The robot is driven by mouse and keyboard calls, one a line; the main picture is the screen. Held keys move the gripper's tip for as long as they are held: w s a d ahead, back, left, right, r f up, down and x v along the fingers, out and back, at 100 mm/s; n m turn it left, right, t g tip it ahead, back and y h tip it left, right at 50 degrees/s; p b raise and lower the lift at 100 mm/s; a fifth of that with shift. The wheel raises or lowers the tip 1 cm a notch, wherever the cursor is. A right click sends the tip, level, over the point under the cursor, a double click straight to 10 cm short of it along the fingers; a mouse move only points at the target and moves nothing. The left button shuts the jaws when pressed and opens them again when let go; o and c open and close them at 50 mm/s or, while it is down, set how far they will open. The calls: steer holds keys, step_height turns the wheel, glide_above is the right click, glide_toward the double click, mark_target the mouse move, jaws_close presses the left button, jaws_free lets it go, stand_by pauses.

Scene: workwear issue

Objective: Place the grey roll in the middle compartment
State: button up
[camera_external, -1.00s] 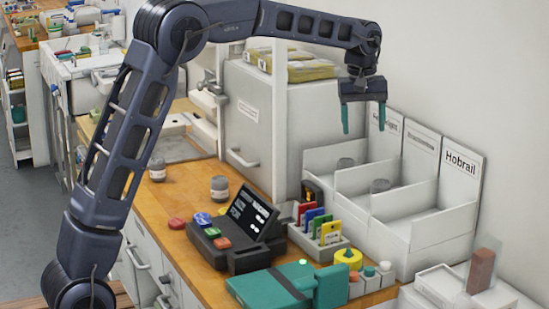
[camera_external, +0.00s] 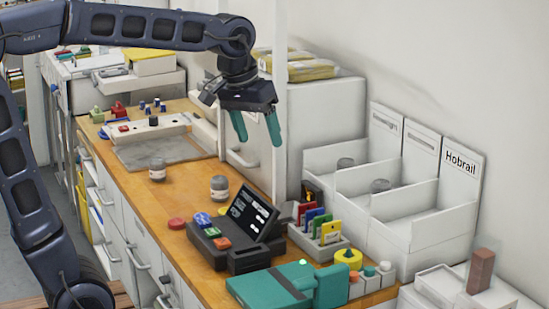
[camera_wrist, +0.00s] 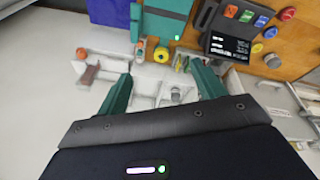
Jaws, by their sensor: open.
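Two grey cylinders with pale bands stand upright on the wooden bench: a nearer grey roll (camera_external: 219,188) and a farther grey roll (camera_external: 157,170). Which one the task means, I cannot tell. A white bin with three compartments stands at the right. My gripper (camera_external: 257,137) is open and empty, high above the bench, behind and right of the nearer roll. Its green fingers also show in the wrist view (camera_wrist: 161,76).
A black terminal (camera_external: 250,213), a rack of coloured cards (camera_external: 318,235), a yellow roll (camera_external: 348,258) and a teal case (camera_external: 270,288) crowd the near bench. A white post (camera_external: 280,110) and grey cabinet (camera_external: 325,120) stand close to my gripper. The bench around both rolls is mostly clear.

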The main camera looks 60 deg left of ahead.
steer(key=s+d+f+m, duration=0.1)
steer(key=s+f, duration=0.1)
steer(key=s, duration=0.4)
steer(key=s+d+f+m+t, duration=0.1)
steer(key=s+f+m, duration=0.1)
steer(key=s, duration=0.3)
steer(key=s+d+f+m, duration=0.1)
steer(key=s+f+m, duration=0.1)
steer(key=s+f, duration=0.2)
steer(key=s, duration=0.2)
steer(key=shift+s+f, duration=0.25)
steer(key=shift+s, duration=0.1)
